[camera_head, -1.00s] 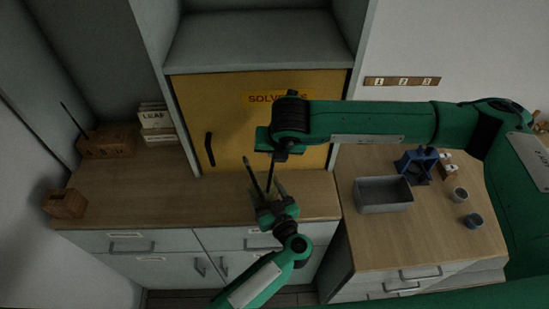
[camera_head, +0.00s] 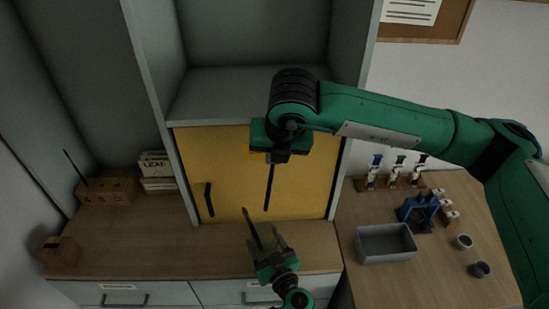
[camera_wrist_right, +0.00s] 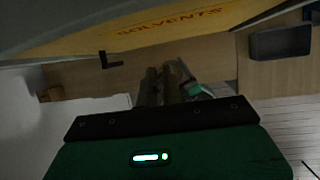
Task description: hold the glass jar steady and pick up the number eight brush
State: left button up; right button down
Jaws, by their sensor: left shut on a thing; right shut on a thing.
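My right gripper (camera_head: 280,155) hangs in front of the yellow door, shut on a dark, thin brush (camera_head: 269,187) that points down. The brush's lower tip is clear above the left gripper. My left gripper (camera_head: 272,262) is low at the counter's front, shut on what looks like the glass jar (camera_head: 268,244). The jar is dim and hard to make out between the fingers; another thin dark brush (camera_head: 252,229) leans up from there. I cannot read a number on either brush. In the right wrist view the left gripper's green part (camera_wrist_right: 194,89) shows beyond dark, blurred fingers.
The yellow door (camera_head: 225,165) stands behind both grippers. At right are a grey bin (camera_head: 372,250), blue stand (camera_head: 416,213) and cups (camera_head: 463,241).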

pick_arm(q)
jog(key=o, duration=1.2)
jog(key=shift+s, duration=0.1)
jog(key=v, duration=1.2)
jog(key=shift+f, duration=0.1)
pick_arm(e)
jog(key=shift+f, duration=0.1)
